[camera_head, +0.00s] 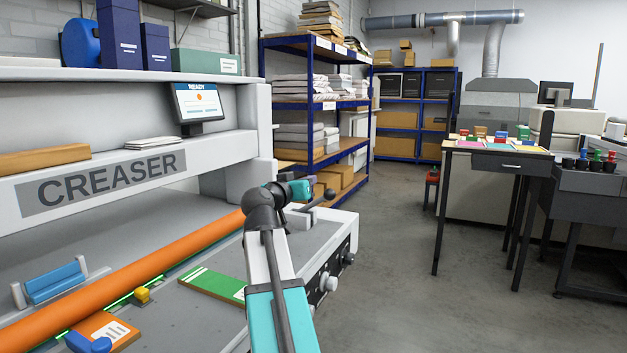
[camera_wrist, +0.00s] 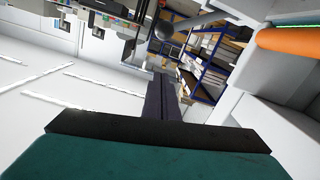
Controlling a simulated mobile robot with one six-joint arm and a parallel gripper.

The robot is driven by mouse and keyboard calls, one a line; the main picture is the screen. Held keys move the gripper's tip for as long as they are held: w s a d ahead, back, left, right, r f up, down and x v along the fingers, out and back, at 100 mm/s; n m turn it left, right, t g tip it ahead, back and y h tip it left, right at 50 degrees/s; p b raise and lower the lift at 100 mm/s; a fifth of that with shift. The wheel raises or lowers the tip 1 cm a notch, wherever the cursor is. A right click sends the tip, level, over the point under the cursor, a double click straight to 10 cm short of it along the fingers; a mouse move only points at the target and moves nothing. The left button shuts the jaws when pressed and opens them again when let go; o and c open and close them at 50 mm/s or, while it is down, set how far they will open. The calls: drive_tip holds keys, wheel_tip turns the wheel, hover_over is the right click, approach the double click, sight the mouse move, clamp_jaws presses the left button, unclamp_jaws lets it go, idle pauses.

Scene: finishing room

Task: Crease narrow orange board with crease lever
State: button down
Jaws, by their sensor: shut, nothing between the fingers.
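The creaser (camera_head: 105,187) fills the left of the head view, with a long orange roller (camera_head: 160,262) across its bed; the roller also shows in the wrist view (camera_wrist: 290,41). An orange board (camera_head: 115,332) with a white label lies at the roller's near edge, partly cut off by the frame. A lever with a black ball knob (camera_head: 330,194) stands at the bed's right end. My gripper (camera_head: 304,188) is near the lever; contact cannot be told. Its fingers (camera_wrist: 163,85) are shut and empty.
A green board (camera_head: 213,283) lies on the bed beside a yellow stop (camera_head: 142,294). A blue piece (camera_head: 87,342) is beside the orange board. The screen (camera_head: 199,101) reads READY. Blue shelving (camera_head: 318,105) stands behind; a table (camera_head: 497,160) stands right. The floor between is clear.

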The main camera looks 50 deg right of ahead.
drive_tip(key=shift+v, duration=0.95)
